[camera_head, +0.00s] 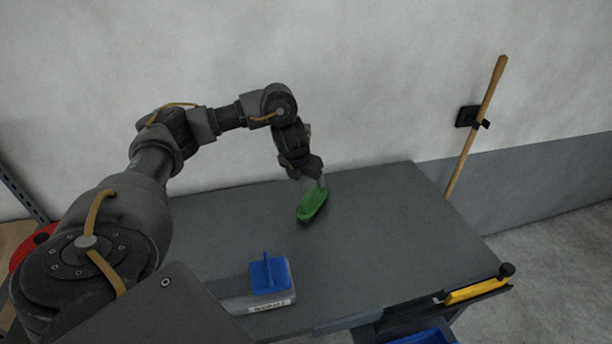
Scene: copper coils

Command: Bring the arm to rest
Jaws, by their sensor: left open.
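My left arm comes in from the left and reaches over the grey table. My left gripper (319,183) points down, open, right above a green elongated object (312,205) with rounded ends. The gripper overlaps the upper end of this object in the picture; I cannot tell whether they touch. The green object is near the back of the table, with a dark shadow or underside below it. My right gripper is not in view.
A blue piece (268,272) sits on a labelled grey block near the table's front. The table (400,225) is bare to the right. A yellow-handled item (477,291) is at the right edge. A wooden pole (480,120) hangs on the wall. A red object (30,246) is at far left.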

